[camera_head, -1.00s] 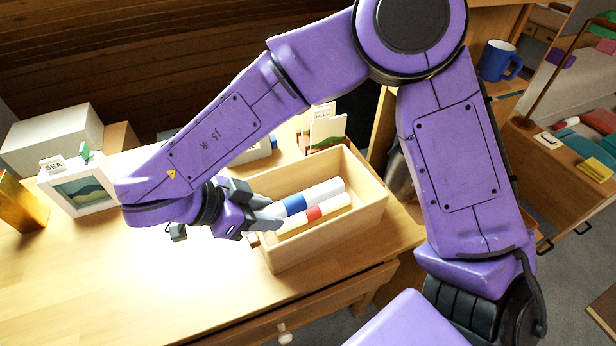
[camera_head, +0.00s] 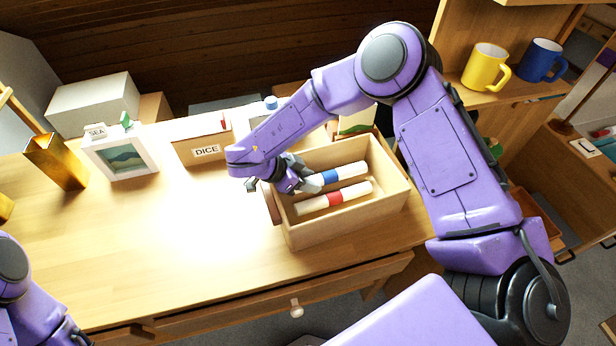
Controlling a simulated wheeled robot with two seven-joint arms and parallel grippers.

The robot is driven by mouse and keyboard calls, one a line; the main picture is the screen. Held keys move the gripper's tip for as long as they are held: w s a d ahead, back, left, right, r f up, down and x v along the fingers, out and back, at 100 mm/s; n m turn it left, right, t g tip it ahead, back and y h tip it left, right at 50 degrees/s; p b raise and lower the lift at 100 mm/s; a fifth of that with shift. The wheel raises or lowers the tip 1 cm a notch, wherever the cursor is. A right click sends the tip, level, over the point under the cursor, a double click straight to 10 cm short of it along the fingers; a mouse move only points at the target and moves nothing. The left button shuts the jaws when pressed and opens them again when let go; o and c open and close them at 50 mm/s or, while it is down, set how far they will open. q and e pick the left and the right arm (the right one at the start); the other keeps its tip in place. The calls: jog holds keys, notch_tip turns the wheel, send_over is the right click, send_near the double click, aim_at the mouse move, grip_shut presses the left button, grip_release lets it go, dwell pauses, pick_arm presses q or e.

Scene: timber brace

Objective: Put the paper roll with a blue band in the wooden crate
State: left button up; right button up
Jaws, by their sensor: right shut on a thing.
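The paper roll with a blue band (camera_head: 351,171) is white and lies lengthwise within the outline of the wooden crate (camera_head: 345,221). My right gripper (camera_head: 308,184) is shut on its left end, over the crate's left part. I cannot tell whether the roll touches the crate floor. A second paper roll with a red band (camera_head: 352,195) lies in the crate on the near side, apart from the blue-banded one. Part of my left arm shows at the lower left, but its gripper is out of view.
A box marked DICE (camera_head: 203,150), a picture frame marked SEA (camera_head: 122,155) and a gold vase (camera_head: 56,163) stand along the back. Yellow (camera_head: 485,68) and blue (camera_head: 541,60) mugs stand on the right shelf. The desk left of the crate (camera_head: 150,250) is clear.

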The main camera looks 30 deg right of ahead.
jog(key=shift+s+f, duration=0.35)
jog(key=shift+f, duration=0.2)
jog(key=o, duration=1)
jog(key=shift+s+f, duration=0.1)
jog(key=shift+o, duration=0.2)
jog(key=shift+r, duration=0.45)
jog(key=b+v, duration=0.1)
jog(key=v, duration=1.1)
jog(key=shift+w+r+b, duration=0.3)
jog(key=shift+w+b, duration=0.1)
jog(key=shift+w, duration=0.05)
